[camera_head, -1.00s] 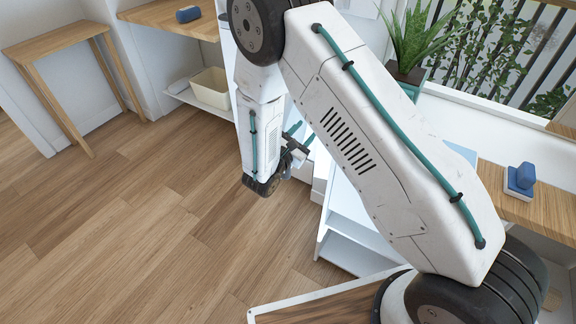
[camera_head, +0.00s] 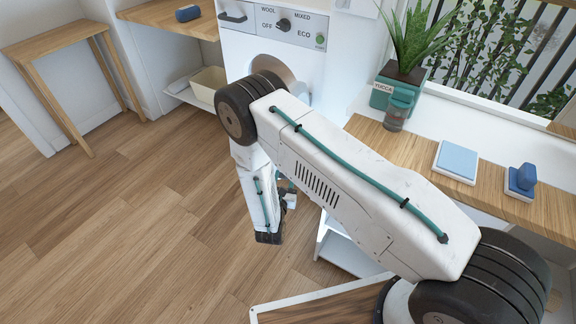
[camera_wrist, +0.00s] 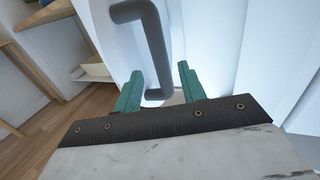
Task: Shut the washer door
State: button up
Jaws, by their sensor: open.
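The washer (camera_head: 262,45) stands at the top centre of the head view, its control panel in sight. In the wrist view a dark grey bar handle (camera_wrist: 154,40) is fixed to a white surface, probably the washer door. My gripper (camera_wrist: 159,80) is open, its teal fingers on either side of the handle's lower end. I cannot tell whether they touch it.
A plant pot (camera_head: 398,88) and a dark jar (camera_head: 397,112) stand right of the washer. A light blue pad (camera_head: 457,160) and a blue block (camera_head: 521,178) lie on the wooden counter. A white open shelf unit (camera_head: 345,250) stands below.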

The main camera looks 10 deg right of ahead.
jog(key=x, duration=0.6)
jog(key=shift+w, duration=0.2)
jog(key=shift+c, duration=0.3)
grip_shut()
